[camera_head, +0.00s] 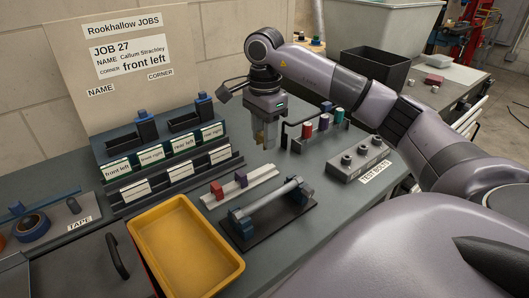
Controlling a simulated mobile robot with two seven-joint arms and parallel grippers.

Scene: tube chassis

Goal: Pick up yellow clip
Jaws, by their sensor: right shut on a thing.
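My right gripper (268,138) points down over the grey bench, between the card racks and the rack of coloured cylinders. It is shut on a small yellow piece, the yellow clip (259,138), which shows at its fingertips and is partly hidden by the fingers. Whether the clip still touches anything below is hard to tell. A red clip (217,190) and a purple clip (241,179) sit on a pale rail (262,180) nearer the front. My left gripper is not in view.
A yellow tray (137,245) and a metal tube on a dark fixture (265,236) stand in front. Label racks (170,186) are at left, coloured cylinders (307,130) and a "TEST BOLTS" block (347,167) at right. An upright job board (90,100) stands behind.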

